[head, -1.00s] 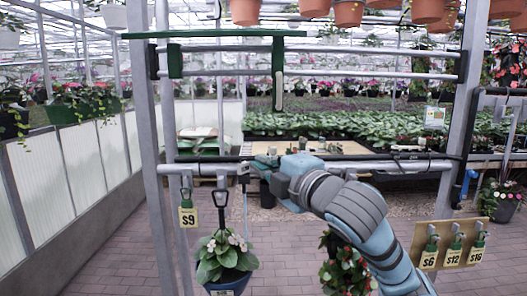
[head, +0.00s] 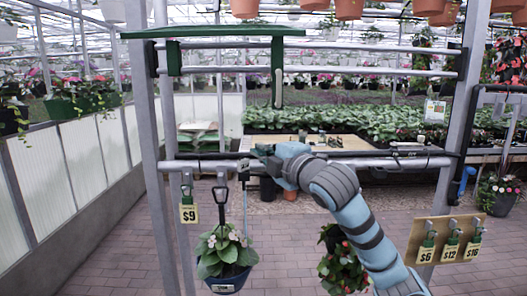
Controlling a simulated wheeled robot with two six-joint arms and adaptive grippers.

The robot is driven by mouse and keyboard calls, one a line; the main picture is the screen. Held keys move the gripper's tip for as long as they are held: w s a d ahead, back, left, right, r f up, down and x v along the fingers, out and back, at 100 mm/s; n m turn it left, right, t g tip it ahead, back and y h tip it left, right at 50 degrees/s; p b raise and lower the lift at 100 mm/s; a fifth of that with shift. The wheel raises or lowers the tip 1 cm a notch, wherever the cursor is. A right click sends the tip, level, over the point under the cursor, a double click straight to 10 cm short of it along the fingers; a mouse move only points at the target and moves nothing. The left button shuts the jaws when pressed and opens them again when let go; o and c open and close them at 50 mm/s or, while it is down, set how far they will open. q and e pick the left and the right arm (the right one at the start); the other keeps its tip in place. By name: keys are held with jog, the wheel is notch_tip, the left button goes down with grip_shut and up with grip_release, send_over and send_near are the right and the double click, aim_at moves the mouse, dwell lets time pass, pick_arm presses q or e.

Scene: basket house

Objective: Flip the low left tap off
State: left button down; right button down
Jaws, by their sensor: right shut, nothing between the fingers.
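A low grey pipe (head: 205,166) runs across the metal frame. A small grey fitting (head: 244,170), which looks like the low left tap, sits on this pipe, left of my right gripper. Its handle and whether it is on or off are too small to tell. My right gripper (head: 261,152) is shut and empty, at the pipe just right of and slightly above the fitting. I cannot tell whether it touches it. A second fitting with a pale handle (head: 407,152) sits further right on the low pipe. My left gripper is not in view.
A red-flowered plant (head: 340,265) hangs beside my right arm. A priced board (head: 446,240) is at right. Upper pipes (head: 350,72) cross above.

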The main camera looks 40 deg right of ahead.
jog(key=shift+w, duration=0.15)
jog(key=shift+s+d+f+n+y+b, duration=0.1)
jog(key=shift+s+d+n+y+b, duration=0.3)
jog(key=shift+n+y+b, duration=0.3)
jog(key=shift+s, duration=0.1)
